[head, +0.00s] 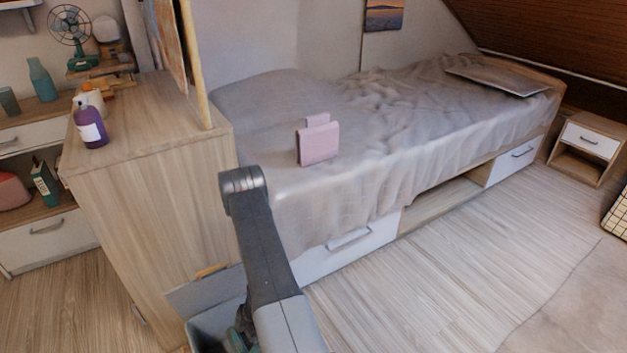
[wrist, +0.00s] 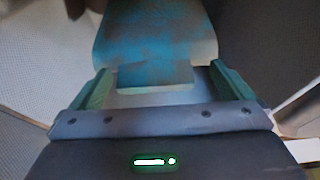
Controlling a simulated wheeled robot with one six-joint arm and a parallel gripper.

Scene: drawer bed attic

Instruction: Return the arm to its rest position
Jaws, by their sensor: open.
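My arm (head: 262,245) rises from the bottom of the head view to a bend beside the bed's near corner. In the wrist view my gripper (wrist: 160,74) is open, with green fingers apart on both sides. A teal-blue folded piece (wrist: 155,38), perhaps cloth, lies just beyond it. Its near flap is between the fingers, with gaps on both sides. In the head view my gripper is mostly hidden behind the arm, low by a grey open container or drawer (head: 204,327); I cannot tell the green parts there apart.
The bed (head: 400,150) with a pink folded item (head: 318,143) stands right of the arm. A wooden cabinet (head: 150,190) with a purple bottle (head: 90,125) stands close on the left.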

